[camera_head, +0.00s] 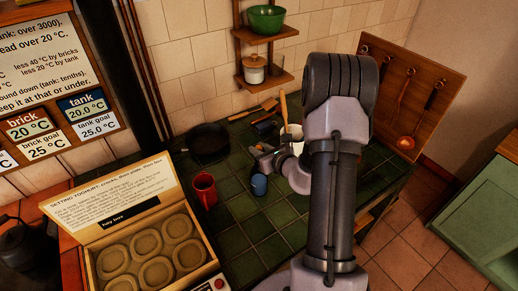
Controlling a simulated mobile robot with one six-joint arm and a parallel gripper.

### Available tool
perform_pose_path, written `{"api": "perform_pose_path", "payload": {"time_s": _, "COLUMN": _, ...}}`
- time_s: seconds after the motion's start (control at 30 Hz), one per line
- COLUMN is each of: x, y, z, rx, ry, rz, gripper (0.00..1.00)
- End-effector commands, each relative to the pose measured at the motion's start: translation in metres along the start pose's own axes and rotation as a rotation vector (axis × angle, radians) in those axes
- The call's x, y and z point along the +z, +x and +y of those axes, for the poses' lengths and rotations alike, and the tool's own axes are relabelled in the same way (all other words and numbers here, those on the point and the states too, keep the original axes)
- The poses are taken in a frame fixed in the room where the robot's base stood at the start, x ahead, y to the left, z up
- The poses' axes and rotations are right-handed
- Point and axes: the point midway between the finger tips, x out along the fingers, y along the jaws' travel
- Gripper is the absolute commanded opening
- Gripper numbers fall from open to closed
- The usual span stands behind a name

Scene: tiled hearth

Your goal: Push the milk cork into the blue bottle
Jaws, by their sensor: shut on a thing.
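My gripper (262,158) is at the end of my arm, over the green tiled top. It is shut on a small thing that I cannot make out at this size. A small blue vessel (259,185), which looks like the blue bottle, stands upright on the tiles just below and in front of my gripper. I cannot tell whether the gripper or what it holds touches it. I cannot pick out the milk cork, and its mouth is too small to read clearly.
A red mug (204,190) stands left of the blue vessel, and a dark pan (208,143) lies behind. A white pot (293,131) with wooden handles is partly behind my arm. An open box (218,262) with round moulds fills the front left. Green tiles (240,207) around the vessel are clear.

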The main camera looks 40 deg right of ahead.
Motion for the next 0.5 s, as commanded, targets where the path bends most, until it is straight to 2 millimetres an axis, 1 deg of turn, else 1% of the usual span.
{"api": "perform_pose_path", "payload": {"time_s": 0.03, "x": -0.0062, "y": 0.0026, "z": 0.0000, "rx": 0.000, "ry": 0.000, "rz": 0.000, "gripper": 0.00}}
{"api": "perform_pose_path", "payload": {"time_s": 0.07, "x": -0.0081, "y": 0.0034, "z": 0.0000, "rx": 0.000, "ry": 0.000, "rz": 0.000, "gripper": 0.00}}
{"api": "perform_pose_path", "payload": {"time_s": 0.3, "x": -0.0058, "y": 0.0024, "z": 0.0000, "rx": 0.000, "ry": 0.000, "rz": 0.000, "gripper": 0.00}}
{"api": "perform_pose_path", "payload": {"time_s": 0.5, "x": -0.0094, "y": 0.0039, "z": 0.0000, "rx": 0.000, "ry": 0.000, "rz": 0.000, "gripper": 0.00}}
